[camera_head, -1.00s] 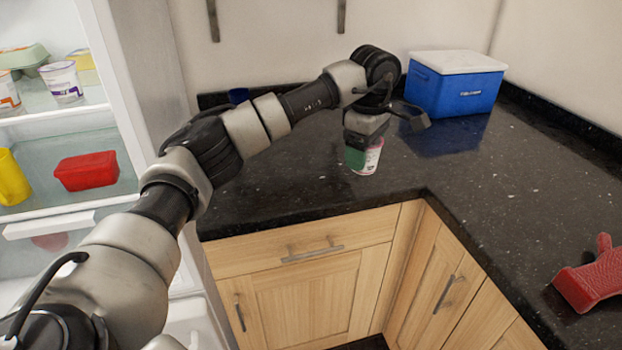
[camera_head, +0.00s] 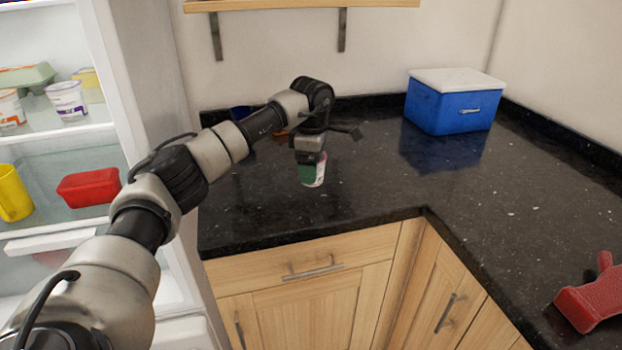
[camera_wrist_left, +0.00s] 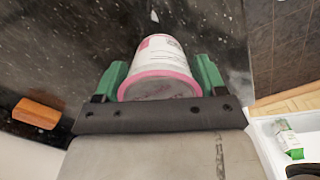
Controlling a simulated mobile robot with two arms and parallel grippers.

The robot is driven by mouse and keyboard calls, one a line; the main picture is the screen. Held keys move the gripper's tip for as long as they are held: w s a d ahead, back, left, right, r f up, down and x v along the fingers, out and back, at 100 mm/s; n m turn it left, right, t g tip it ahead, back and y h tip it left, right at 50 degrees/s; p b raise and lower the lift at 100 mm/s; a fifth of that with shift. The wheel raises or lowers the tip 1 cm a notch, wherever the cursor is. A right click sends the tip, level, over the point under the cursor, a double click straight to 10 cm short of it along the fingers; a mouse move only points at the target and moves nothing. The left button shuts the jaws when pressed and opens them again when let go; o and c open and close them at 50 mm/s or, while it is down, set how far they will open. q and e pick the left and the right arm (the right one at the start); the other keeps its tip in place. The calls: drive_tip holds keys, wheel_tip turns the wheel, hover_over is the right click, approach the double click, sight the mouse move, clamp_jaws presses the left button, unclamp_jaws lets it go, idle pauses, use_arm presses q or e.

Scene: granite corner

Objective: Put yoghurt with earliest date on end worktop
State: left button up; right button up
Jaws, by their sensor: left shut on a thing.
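My left gripper (camera_head: 311,170) is shut on a white yoghurt pot with a pink rim (camera_wrist_left: 162,60). Its green fingers grip the pot from both sides in the left wrist view. In the head view the pot (camera_head: 319,176) is upright, over or on the black granite worktop (camera_head: 370,195), near the front edge of the left part. I cannot tell whether its base touches the stone. Its date is not readable. Two more pots, an orange-marked one (camera_head: 10,109) and a purple-marked one (camera_head: 67,101), stand on the upper shelf of the open fridge. My right gripper is not in view.
A blue cool box (camera_head: 440,115) with a white lid stands at the back corner. A red mitt-like thing (camera_head: 592,298) lies at the right front. An orange-brown block (camera_wrist_left: 37,113) lies left of the pot. The worktop middle is clear.

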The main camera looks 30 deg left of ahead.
use_arm(q)
drive_tip(key=shift+f, duration=2)
drive_tip(key=shift+f, duration=0.1)
drive_tip(key=o, duration=1.1)
drive_tip(key=shift+c, duration=0.2)
